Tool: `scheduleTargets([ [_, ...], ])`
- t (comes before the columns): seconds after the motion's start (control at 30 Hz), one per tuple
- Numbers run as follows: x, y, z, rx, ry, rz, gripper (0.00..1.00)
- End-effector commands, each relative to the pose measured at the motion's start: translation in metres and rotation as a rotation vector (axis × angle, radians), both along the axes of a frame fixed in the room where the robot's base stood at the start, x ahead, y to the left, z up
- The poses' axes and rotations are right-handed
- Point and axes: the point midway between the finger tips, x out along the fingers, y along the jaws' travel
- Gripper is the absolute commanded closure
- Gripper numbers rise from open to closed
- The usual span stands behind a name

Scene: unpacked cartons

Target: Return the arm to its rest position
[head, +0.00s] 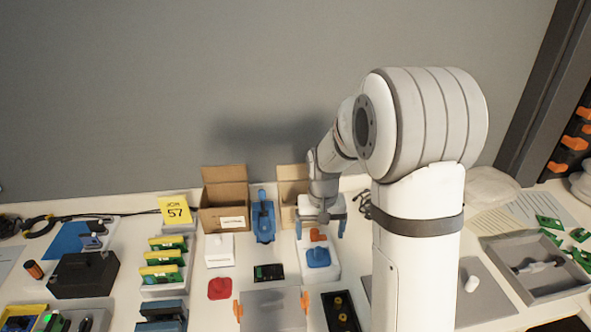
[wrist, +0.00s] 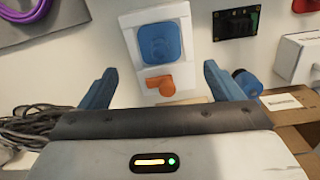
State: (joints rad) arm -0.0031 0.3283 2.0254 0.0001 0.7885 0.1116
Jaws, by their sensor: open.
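My gripper (head: 321,217) is over the back middle of the table, close to the cartons. In the wrist view its two blue fingers (wrist: 157,85) stand wide apart with nothing between them. Beyond the fingertips is a white block with a blue square piece (wrist: 160,42) and an orange piece (wrist: 160,85). In the head view this white block (head: 326,274) lies just in front of my gripper. Whether the fingers touch it I cannot tell, but they look apart from it. My white arm hides part of the table to the right.
An open carton (head: 225,192) stands left of my gripper, and a second carton (head: 291,188) is partly behind it. A blue tool (head: 263,218) stands between them. A grey tray (head: 535,267) is at the right. Cables (wrist: 40,130) lie beside the gripper. The wall is behind.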

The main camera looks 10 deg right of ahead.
Motion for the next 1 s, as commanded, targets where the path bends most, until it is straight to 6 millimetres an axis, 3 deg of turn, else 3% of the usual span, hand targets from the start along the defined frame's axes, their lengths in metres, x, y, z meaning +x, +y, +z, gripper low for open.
scheduleTargets([
  [0.1, 0.0, 0.0, 0.0, 0.0, 0.0, 0.0, 0.14],
  [0.27, -0.025, 0.0, 0.032, -0.001, -0.036, 0.014, 0.14],
  [0.4, -0.064, -0.001, 0.067, -0.002, -0.08, 0.036, 0.14],
  [0.6, -0.125, -0.001, 0.101, -0.007, -0.143, 0.068, 0.14],
  [0.8, -0.18, -0.001, 0.116, -0.011, -0.195, 0.096, 0.14],
  [1.0, -0.207, -0.002, 0.118, -0.015, -0.22, 0.109, 0.14],
])
